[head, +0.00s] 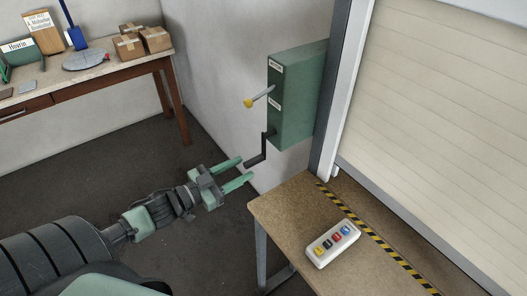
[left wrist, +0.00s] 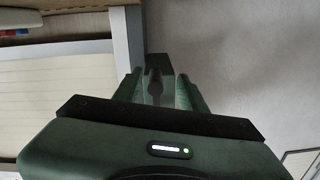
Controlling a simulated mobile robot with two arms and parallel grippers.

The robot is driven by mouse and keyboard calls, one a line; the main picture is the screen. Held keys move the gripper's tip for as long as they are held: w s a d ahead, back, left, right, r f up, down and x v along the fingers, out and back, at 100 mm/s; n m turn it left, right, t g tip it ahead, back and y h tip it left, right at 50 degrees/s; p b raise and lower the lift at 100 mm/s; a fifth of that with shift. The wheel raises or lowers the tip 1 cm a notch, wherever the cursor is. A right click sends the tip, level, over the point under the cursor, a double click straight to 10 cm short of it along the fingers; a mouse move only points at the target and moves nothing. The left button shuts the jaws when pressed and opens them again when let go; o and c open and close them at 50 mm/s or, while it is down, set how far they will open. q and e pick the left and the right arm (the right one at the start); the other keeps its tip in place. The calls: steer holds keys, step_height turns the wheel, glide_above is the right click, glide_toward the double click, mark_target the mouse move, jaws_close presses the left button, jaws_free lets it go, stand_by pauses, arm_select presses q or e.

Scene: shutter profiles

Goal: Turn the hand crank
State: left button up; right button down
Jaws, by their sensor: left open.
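A black hand crank (head: 263,150) hangs below the front of a green wall box (head: 298,98). My left gripper (head: 245,168) is open just to the left of the crank's lower end, its green fingers pointing toward it. In the left wrist view the fingers (left wrist: 160,93) are apart, and the dark crank (left wrist: 153,80) shows in line with the gap between them. I cannot tell whether the crank end is between the fingers or just beyond them. A lever with a yellow knob (head: 248,103) sticks out of the box above the crank. My right gripper is not in view.
A table (head: 290,210) at the lower right bears a white control box (head: 333,243) with coloured buttons. A roller shutter (head: 440,120) stands behind it. A workbench (head: 90,85) at the back left bears cardboard boxes (head: 143,40). The dark floor (head: 110,160) between is clear.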

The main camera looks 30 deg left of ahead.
mark_target(262, 157)
arm_select(q)
steer(key=shift+w+d+r+h, duration=0.25)
steer(key=shift+d+r, duration=0.25)
steer(key=shift+r, duration=0.3)
steer(key=p+x, duration=0.1)
steer(key=x, duration=0.4)
steer(key=shift+w+p, duration=0.3)
steer(key=shift+x, duration=0.85)
steer(key=shift+f, duration=0.15)
steer(key=shift+s, duration=0.1)
jaws_close()
